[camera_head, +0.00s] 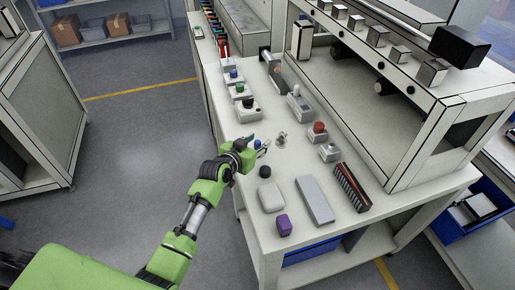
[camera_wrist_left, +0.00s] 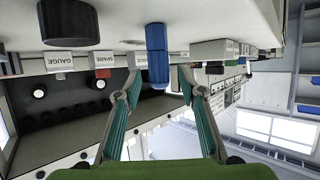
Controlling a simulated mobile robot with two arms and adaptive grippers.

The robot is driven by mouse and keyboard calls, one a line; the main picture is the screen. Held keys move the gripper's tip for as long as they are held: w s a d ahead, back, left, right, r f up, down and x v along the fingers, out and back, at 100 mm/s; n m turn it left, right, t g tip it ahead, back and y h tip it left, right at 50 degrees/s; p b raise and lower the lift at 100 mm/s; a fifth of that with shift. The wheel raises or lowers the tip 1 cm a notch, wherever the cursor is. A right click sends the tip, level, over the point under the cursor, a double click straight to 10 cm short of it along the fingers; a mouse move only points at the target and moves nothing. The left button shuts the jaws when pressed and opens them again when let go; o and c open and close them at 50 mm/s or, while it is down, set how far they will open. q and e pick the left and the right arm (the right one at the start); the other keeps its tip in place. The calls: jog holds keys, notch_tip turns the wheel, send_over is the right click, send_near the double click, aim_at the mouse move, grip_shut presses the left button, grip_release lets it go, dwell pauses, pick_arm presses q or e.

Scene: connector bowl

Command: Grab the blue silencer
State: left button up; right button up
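The blue silencer (camera_head: 257,144) is a small blue cylinder near the left edge of the white workbench (camera_head: 240,190). In the left wrist view, which appears upside down, the silencer (camera_wrist_left: 157,55) stands out from the bench surface with its free end toward my gripper. My left gripper (camera_head: 259,146) is open, with one finger on each side of the silencer. In the left wrist view the fingertips of my left gripper (camera_wrist_left: 158,85) are level with its free end, and a gap shows on both sides. My right gripper is not in view.
A black round part (camera_head: 265,172), a white box (camera_head: 271,196), a purple block (camera_head: 284,224) and a long grey box (camera_head: 315,200) lie nearer. A metal fitting (camera_head: 281,140) and a red-topped box (camera_head: 319,128) stand right. Button boxes (camera_head: 246,108) stand behind.

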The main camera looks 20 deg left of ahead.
pick_arm(q)
jog(key=c, duration=1)
jog(key=shift+c, duration=0.2)
jog(key=shift+r, duration=0.15)
